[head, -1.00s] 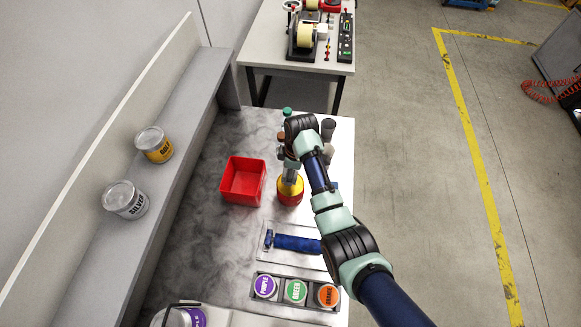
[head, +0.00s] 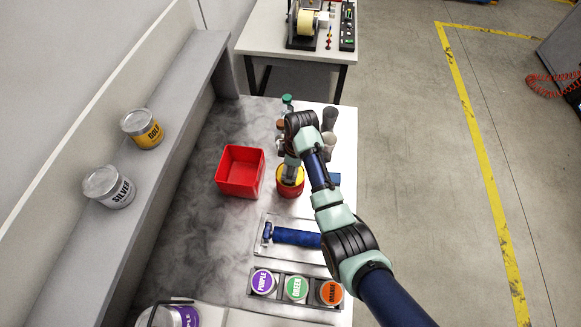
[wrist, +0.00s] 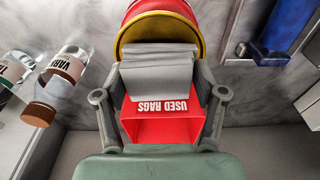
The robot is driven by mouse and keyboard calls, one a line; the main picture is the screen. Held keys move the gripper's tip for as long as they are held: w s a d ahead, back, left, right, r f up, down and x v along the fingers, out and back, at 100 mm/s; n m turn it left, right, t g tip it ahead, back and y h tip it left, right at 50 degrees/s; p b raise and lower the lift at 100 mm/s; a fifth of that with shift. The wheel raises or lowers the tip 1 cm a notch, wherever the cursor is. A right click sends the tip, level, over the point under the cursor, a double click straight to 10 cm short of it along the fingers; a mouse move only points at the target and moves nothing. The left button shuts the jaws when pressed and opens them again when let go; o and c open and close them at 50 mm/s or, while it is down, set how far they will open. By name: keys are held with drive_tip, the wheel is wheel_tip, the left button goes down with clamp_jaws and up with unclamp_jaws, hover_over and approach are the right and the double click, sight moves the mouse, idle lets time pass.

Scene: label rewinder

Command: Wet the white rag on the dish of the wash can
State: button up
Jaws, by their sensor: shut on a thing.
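The wash can (head: 290,191) is red with a yellow dish on top and stands on the bench right of the red bin. It also shows at the top of the wrist view (wrist: 160,8). My gripper (head: 290,178) points down over its dish. In the wrist view my gripper (wrist: 160,95) is shut on the folded white rag (wrist: 160,60), which looks light grey. The rag overlaps the yellow dish rim; whether it touches the dish I cannot tell. In the head view the rag is mostly hidden by my gripper.
The red bin (head: 240,187) marked "USED RAGS" stands left of the can. Bottles (head: 329,118) stand behind my wrist. A blue roller (head: 296,237) and a rack of purple, green and orange tins (head: 296,289) are in front. Gold (head: 143,130) and silver (head: 109,188) tins sit on the left shelf.

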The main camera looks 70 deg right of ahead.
drive_tip(key=shift+f+b, duration=0.6)
drive_tip(key=shift+f, duration=0.5)
idle(1.1)
idle(0.6)
wheel_tip(320, 180, up, 7)
drive_tip(key=p, duration=0.7)
drive_tip(key=shift+r, duration=0.1)
